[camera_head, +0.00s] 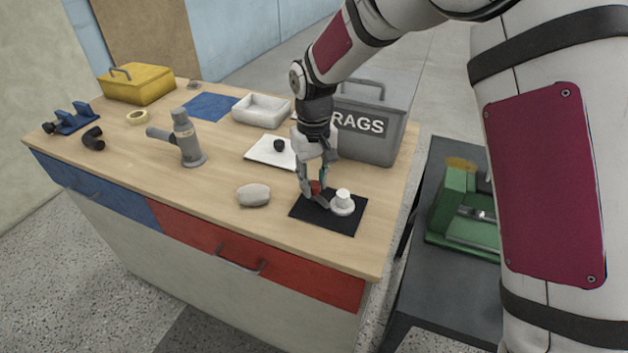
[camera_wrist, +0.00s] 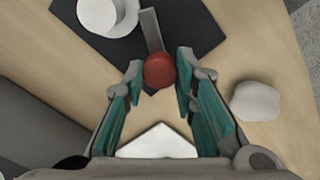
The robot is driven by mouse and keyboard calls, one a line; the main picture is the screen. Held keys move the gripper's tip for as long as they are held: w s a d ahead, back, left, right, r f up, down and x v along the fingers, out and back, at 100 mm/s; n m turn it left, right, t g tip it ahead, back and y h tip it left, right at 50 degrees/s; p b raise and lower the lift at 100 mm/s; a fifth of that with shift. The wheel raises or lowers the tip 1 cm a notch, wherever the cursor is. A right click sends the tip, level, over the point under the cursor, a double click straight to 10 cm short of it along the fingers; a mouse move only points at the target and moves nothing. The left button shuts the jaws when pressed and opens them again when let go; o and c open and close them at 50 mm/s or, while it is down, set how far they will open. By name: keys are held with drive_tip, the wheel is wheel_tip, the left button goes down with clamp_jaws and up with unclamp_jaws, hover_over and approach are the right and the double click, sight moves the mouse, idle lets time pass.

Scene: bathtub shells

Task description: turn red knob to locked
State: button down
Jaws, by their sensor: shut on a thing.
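The red knob (camera_wrist: 160,71) is round and sits between my fingertips in the wrist view. In the head view the red knob (camera_head: 316,186) shows partly behind my fingers, at the black panel. My gripper (camera_head: 314,190) points down over the black panel (camera_head: 318,219) and is shut on the red knob. It also shows in the wrist view (camera_wrist: 158,76). A grey lever or bar (camera_wrist: 151,30) extends from the knob over the panel. A white round knob (camera_head: 343,203) stands on the panel beside it. I cannot read any locked marking.
A grey stone-like lump (camera_head: 254,195) lies left of the panel. A white plate with a black knob (camera_head: 270,151) and a grey RAGS bin (camera_head: 380,142) stand behind. A grey faucet-like fitting (camera_head: 187,140) stands further left. The table's front edge is clear.

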sight(313, 183)
drive_tip(key=n, duration=0.5)
drive_tip(key=shift+b, duration=0.4)
drive_tip(key=shift+n, duration=0.4)
drive_tip(key=c, duration=1.3)
unclamp_jaws()
drive_tip(key=shift+r, duration=0.15)
wheel_tip(313, 183, up, 12)
